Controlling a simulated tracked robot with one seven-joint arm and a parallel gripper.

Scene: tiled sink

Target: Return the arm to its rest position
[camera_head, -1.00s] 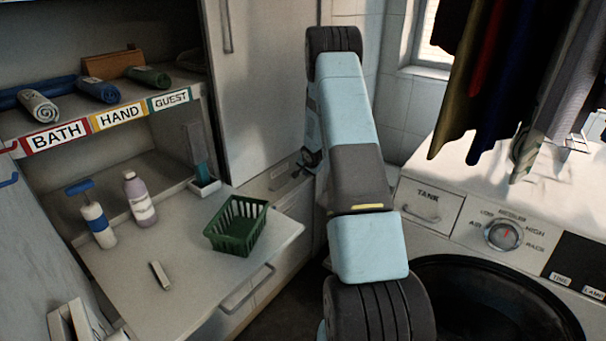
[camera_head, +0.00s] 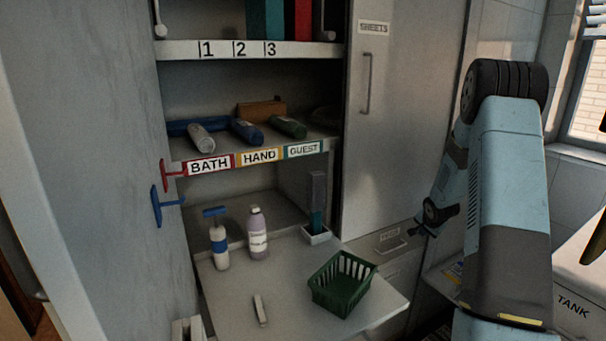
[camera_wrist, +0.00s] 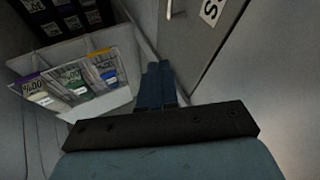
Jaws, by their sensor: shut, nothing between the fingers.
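My arm (camera_head: 508,190) is folded upright at the right of the head view, its bulky dark joint at the top. My gripper (camera_head: 424,228) shows small and dark beside the arm's left side, in front of the tall cabinet door's lower part. In the wrist view my gripper's blue fingers (camera_wrist: 158,84) are together and empty, past a dark bar. They touch nothing that I can see.
A green basket (camera_head: 326,294), a pump bottle (camera_head: 219,246) and a lilac bottle (camera_head: 257,238) stand on the pull-out shelf (camera_head: 232,290) left of my arm. The tall cabinet door (camera_head: 400,130) is behind. A white machine (camera_head: 580,262) is at right.

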